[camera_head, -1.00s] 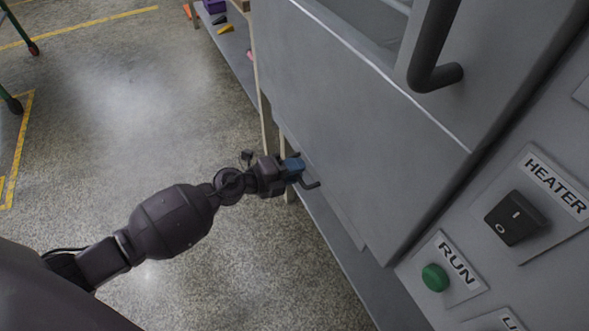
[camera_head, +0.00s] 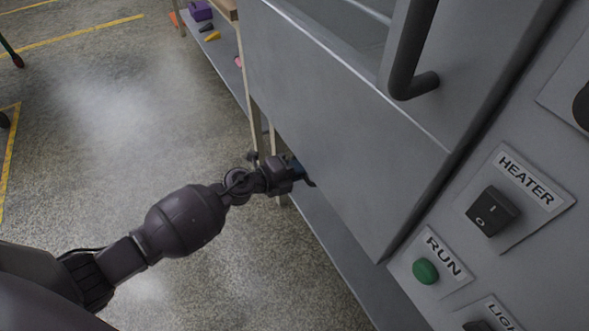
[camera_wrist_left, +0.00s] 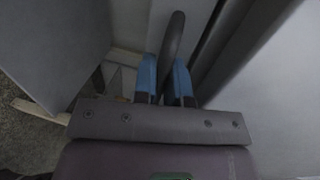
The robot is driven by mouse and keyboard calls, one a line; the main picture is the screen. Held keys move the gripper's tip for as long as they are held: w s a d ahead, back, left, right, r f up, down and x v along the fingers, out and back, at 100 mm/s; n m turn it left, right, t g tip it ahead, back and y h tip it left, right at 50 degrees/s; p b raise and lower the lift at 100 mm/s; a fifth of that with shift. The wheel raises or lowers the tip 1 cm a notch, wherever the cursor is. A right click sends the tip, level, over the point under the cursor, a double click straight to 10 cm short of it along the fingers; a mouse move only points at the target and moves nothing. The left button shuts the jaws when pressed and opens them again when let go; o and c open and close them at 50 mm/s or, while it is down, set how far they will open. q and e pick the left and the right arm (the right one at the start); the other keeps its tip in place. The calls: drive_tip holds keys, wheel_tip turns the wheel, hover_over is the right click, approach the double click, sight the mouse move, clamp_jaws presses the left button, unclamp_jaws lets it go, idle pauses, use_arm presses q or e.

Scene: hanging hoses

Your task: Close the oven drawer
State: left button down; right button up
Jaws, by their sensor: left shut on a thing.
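My left gripper (camera_head: 297,168) reaches in from the left to the lower edge of the grey oven (camera_head: 350,130). In the left wrist view its blue fingers (camera_wrist_left: 163,62) are shut around a dark curved handle (camera_wrist_left: 173,38). A small dark end of this handle (camera_head: 311,183) shows just past the fingers in the head view, close under the oven's lower edge. The drawer front is mostly hidden, so I cannot tell whether a gap remains. My right gripper is not in view.
A larger dark handle (camera_head: 411,60) stands out above on the oven front. The control panel at right carries a HEATER switch (camera_head: 493,211) and a green RUN button (camera_head: 425,271). A grey shelf (camera_head: 345,262) runs below.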

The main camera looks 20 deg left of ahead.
use_arm(q)
drive_tip(key=shift+w+r, duration=0.1)
drive_tip(key=c, duration=1.2)
unclamp_jaws()
drive_tip(key=shift+w+d, duration=0.15)
drive_tip(key=shift+d, duration=0.05)
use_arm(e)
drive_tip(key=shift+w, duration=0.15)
use_arm(q)
drive_tip(key=shift+a, duration=0.1)
drive_tip(key=shift+s+a, duration=0.15)
drive_tip(key=shift+s, duration=0.1)
drive_tip(key=p+v, duration=0.2)
drive_tip(key=v, duration=0.8)
drive_tip(key=shift+s, duration=0.15)
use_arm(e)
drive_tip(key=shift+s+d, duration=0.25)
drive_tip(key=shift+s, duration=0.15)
